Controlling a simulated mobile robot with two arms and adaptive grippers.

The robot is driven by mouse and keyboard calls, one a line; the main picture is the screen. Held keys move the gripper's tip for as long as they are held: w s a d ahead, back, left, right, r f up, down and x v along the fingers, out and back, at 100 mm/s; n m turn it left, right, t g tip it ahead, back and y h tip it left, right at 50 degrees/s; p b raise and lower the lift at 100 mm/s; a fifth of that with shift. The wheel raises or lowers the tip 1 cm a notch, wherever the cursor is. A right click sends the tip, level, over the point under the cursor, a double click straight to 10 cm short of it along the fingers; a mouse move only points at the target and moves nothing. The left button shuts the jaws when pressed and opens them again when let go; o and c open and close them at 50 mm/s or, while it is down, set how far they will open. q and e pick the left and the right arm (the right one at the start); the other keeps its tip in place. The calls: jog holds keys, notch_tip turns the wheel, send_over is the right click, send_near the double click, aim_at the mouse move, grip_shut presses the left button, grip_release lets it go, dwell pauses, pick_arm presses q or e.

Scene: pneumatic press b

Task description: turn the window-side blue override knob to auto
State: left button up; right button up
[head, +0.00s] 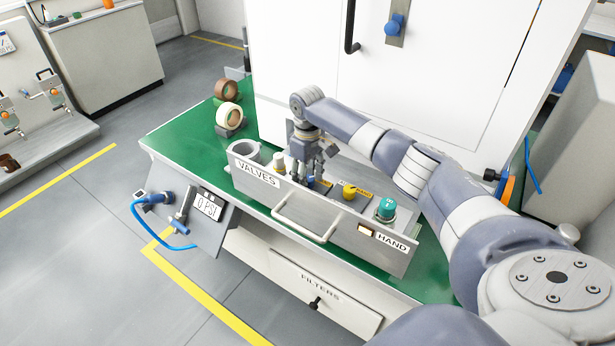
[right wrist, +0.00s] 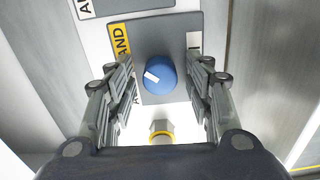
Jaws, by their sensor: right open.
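A round blue knob (right wrist: 160,75) with a white pointer mark sits on a grey plate in the right wrist view. My right gripper (head: 305,180) is open and points down over the valves box (head: 290,205). Its fingers stand on either side of the knob in the right wrist view; contact cannot be told. In the head view the gripper mostly hides this knob. My left gripper is out of view.
A yellow knob (head: 349,192) and a teal knob (head: 386,208) stand on the same box to the right. A bar handle (head: 305,222) runs along its front. A white cabinet (head: 400,90) rises behind. Tape rolls (head: 229,115) lie on the green bench at left.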

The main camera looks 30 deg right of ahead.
jog(key=c, duration=1.1)
jog(key=shift+r, duration=0.1)
jog(key=shift+r+n+p, duration=0.1)
jog(key=shift+n+p, duration=1.1)
jog(key=shift+p, duration=0.05)
jog(key=n+p, duration=0.1)
jog(key=n, duration=0.1)
jog(key=shift+s+a+n+p, duration=0.1)
jog(key=shift+n+p, duration=0.2)
jog(key=shift+p, duration=0.05)
jog(key=n+p, duration=0.1)
jog(key=n, duration=0.1)
jog(key=shift+n, duration=0.3)
jog(key=n, duration=0.2)
jog(key=shift+n, duration=0.4)
jog(key=n+p, duration=0.1)
jog(key=n, duration=0.4)
jog(key=shift+f+n, duration=0.2)
jog(key=shift+n, duration=0.2)
